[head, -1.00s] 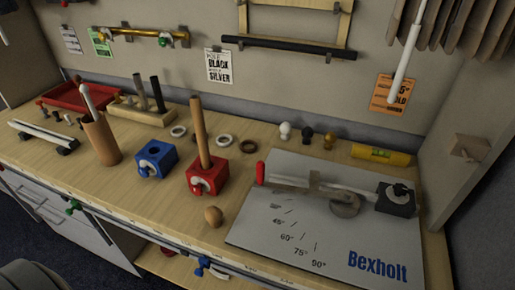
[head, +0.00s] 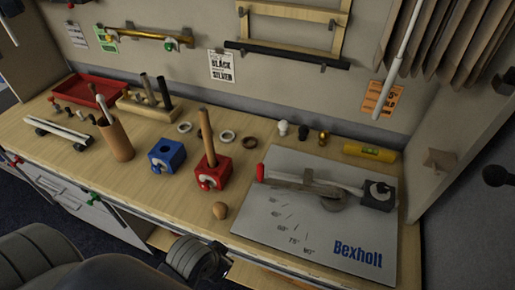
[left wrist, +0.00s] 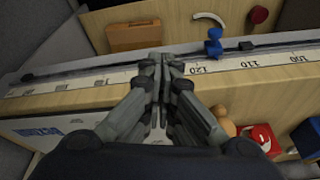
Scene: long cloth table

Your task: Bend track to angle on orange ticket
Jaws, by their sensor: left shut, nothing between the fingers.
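The bender board (head: 290,228) marked Bexholt lies at the right of the table, with angle marks. A pale bar (head: 335,184) lies across it by a grey round former (head: 333,203), a red-tipped lever (head: 261,172) and a black clamp block (head: 378,195). The orange ticket (head: 381,100) hangs on the back wall; its text is too small to read surely. A white track (head: 57,132) rests on black supports at the far left. My left gripper (head: 212,272) is low, by the table's front edge. Its fingers (left wrist: 165,62) are together and empty in the left wrist view.
A ruler strip (left wrist: 250,63) runs along the front edge.

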